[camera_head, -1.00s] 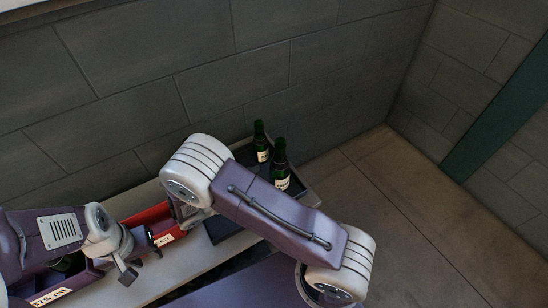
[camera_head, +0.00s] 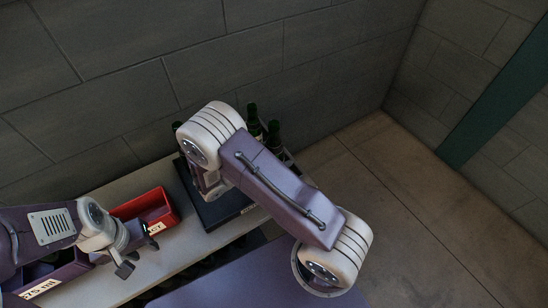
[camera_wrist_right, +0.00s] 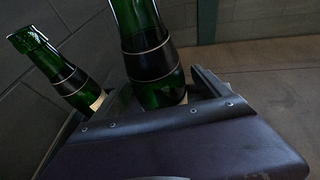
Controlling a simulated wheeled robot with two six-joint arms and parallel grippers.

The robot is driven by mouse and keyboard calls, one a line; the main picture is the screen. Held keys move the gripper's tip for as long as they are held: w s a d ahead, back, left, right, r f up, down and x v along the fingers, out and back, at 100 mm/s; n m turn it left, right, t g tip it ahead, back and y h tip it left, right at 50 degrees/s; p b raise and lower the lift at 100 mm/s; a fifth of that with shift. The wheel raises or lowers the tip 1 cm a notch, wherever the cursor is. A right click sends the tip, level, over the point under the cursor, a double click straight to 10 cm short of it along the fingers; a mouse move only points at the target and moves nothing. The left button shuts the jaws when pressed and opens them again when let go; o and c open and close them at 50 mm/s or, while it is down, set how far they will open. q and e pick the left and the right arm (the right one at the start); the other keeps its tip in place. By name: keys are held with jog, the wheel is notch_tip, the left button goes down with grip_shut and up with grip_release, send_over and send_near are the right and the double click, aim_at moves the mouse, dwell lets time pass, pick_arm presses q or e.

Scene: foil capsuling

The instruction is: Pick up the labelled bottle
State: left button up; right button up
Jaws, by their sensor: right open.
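Two green bottles stand on the right part of the dark tray (camera_head: 215,212) in the head view: a rear bottle (camera_head: 253,118) and a front bottle (camera_head: 274,132). My right arm covers their lower parts. In the right wrist view, a near bottle (camera_wrist_right: 150,55) rises by the jaws of my right gripper (camera_wrist_right: 165,100), which is open; contact is unclear. A second bottle (camera_wrist_right: 62,72) with a cream label edge stands further left. In the head view my arm hides the right gripper. My left gripper (camera_head: 138,254) is open and empty over the counter.
A red bin (camera_head: 150,208) with a white label sits on the pale counter (camera_head: 200,248), left of the tray. A purple bin (camera_head: 70,268) marked 375 ml is at lower left. Another dark bottle top (camera_head: 177,127) shows behind my right arm. A grey wall closes the back.

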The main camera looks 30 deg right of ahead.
aim_at(269, 149)
jog(key=shift+c, duration=0.4)
grip_shut()
jog(key=shift+r, duration=0.15)
notch_tip(269, 149, up, 5)
jog(key=shift+s+a+f+p, duration=0.1)
jog(key=shift+s+f+p, duration=0.05)
jog(key=shift+p, duration=1)
jog(key=s+r+p, duration=0.2)
jog(key=s+r, duration=0.4)
jog(key=s, duration=0.5)
jog(key=shift+s+a+p, duration=0.2)
jog(key=shift+a+p, duration=0.1)
jog(key=shift+p, duration=0.1)
